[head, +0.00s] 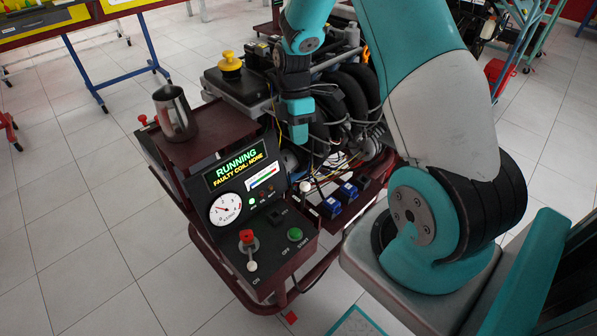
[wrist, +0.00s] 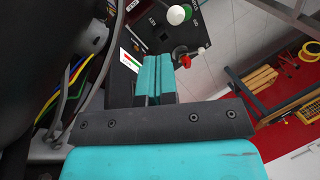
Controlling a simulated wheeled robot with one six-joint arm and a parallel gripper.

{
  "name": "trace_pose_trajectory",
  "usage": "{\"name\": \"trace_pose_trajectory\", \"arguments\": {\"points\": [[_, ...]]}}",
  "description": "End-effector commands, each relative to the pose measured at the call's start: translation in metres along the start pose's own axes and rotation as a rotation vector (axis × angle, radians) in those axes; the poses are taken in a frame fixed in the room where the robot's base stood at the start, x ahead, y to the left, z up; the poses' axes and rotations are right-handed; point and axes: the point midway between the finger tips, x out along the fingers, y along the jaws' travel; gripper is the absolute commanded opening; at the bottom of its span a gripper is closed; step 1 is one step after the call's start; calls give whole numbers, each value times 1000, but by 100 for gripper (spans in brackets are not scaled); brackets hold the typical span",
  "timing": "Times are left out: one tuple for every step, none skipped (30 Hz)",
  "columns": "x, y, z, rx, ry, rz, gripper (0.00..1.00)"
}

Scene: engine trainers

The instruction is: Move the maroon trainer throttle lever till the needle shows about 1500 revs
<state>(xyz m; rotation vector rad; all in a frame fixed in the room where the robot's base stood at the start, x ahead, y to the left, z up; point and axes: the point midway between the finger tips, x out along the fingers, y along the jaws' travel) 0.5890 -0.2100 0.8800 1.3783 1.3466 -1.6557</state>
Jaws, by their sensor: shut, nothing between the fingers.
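The maroon trainer (head: 207,137) has a black control panel with a lit display reading RUNNING, FAULTY COIL: NONE. Its round white gauge (head: 225,209) has a red needle; the figures are too small to read. A white ball knob (head: 305,187) stands at the panel's right side, perhaps the throttle lever; in the wrist view a white knob (wrist: 178,14) overlaps the green button. A red knob (head: 247,237) with a white ball (head: 252,265) is at the panel front. My gripper (head: 299,141) is shut and empty, above and behind the panel, apart from the knobs.
A steel jug (head: 174,112) stands on the trainer's top shelf. The green START button (head: 295,234) is at the panel's right front. The engine (head: 348,92) with hoses and loose wires is close around my gripper. Blue coils (head: 331,206) sit right of the panel.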

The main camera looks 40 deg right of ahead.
Motion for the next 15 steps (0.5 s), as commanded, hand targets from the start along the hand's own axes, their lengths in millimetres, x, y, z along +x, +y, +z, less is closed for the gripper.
{"name": "trace_pose_trajectory", "arguments": {"points": [[12,-1,0,-1,-1,-6,0],[19,-1,-1,-1,-1,-5,0],[28,-1,-1,-1,-1,-6,0],[34,-1,-1,-2,-1,-6,0],[41,-1,-1,-2,-1,-5,0],[49,-1,-1,-2,-1,-4,0],[55,-1,-1,-2,-1,-5,0],[61,-1,-2,-2,-1,-4,0],[68,-1,-2,-2,-1,-4,0],[73,-1,-2,-2,-1,-4,0],[77,-1,-2,-3,-1,-4,0],[82,-1,-2,-3,-1,-3,0],[86,-1,-2,-3,-1,-3,0],[88,0,-2,-3,-1,-2,0],[92,0,-2,-3,-1,-1,0]]}}
